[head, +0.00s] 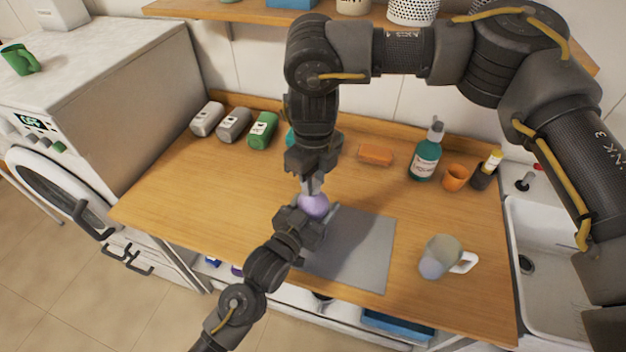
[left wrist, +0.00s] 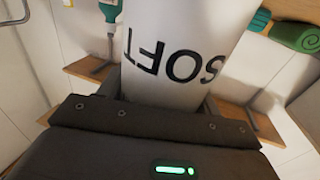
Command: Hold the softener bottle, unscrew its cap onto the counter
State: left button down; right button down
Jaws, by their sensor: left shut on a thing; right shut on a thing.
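The softener bottle (left wrist: 185,45) is pale with black "SOFT" lettering and fills the middle of the left wrist view. In the head view, its lilac upper part (head: 314,206) shows between my grippers, above the grey mat. My left gripper (head: 318,218) is shut around the bottle from the front; its fingers show on both sides of it in the left wrist view (left wrist: 163,95). My right gripper (head: 311,185) points down from above and is shut on the cap at the bottle's top. The cap is mostly hidden by the fingers.
The wooden counter (head: 180,190) is clear at left. A grey mat (head: 365,250) lies at the front, with a mug (head: 440,257) to its right. Behind are an orange sponge (head: 376,154), a pump bottle (head: 424,160) and an orange cup (head: 455,178). A sink (head: 550,270) is at right.

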aim_at(314, 183)
jog(key=shift+r, duration=0.7)
jog(key=shift+r, duration=2)
pick_arm(q)
jog(key=shift+c, duration=1.2)
grip_release()
pick_arm(e)
notch_tip(314, 183, down, 3)
jog(key=b, duration=0.3)
jog(key=shift+f, duration=0.15)
pick_arm(q)
jog(key=v, duration=1.2)
